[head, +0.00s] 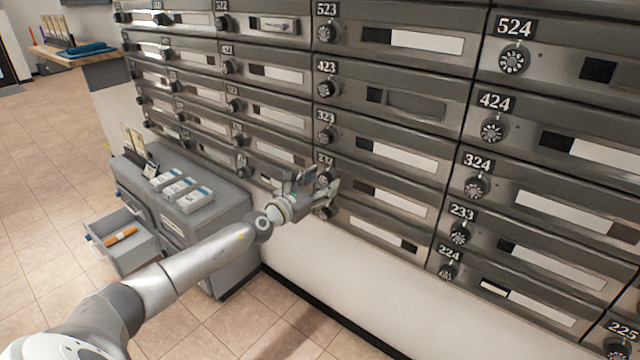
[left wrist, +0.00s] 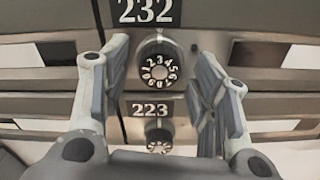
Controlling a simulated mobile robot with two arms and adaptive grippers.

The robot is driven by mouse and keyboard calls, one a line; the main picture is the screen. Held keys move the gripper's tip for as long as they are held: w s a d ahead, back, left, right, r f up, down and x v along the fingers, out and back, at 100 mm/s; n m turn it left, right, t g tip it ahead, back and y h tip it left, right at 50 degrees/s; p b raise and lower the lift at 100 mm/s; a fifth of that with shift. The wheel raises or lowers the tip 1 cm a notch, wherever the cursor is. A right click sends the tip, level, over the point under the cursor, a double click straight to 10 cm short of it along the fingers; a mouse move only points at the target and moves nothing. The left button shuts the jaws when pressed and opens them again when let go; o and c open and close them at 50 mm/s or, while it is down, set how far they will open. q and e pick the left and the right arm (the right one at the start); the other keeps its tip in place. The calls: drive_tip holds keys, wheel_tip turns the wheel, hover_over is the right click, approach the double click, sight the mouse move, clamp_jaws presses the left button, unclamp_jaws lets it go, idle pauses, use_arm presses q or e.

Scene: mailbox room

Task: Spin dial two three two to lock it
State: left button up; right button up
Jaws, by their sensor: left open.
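The dial of mailbox 232 (left wrist: 158,70) is a round knob with numbers, below the black 232 label (left wrist: 146,12) in the left wrist view. My left gripper (left wrist: 160,75) is open, with one finger on each side of that dial. I cannot tell whether the fingers touch it. In the head view my left gripper (head: 318,190) is at the mailbox wall and hides most of the dial; the 232 label (head: 325,159) shows just above it. My right gripper is not in view.
The dial of mailbox 223 (left wrist: 158,137) is just below. Other mailboxes with dials, such as 323 (head: 326,136) and 233 (head: 459,234), surround it. A grey cabinet (head: 232,208) with an open drawer (head: 130,258) stands at left. The tiled floor (head: 45,165) is clear.

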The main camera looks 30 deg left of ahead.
use_arm(q)
drive_tip(key=shift+s, duration=0.1)
drive_tip(key=s+a, duration=0.1)
drive_tip(key=s, duration=1)
drive_tip(key=shift+s, duration=0.4)
idle(0.3)
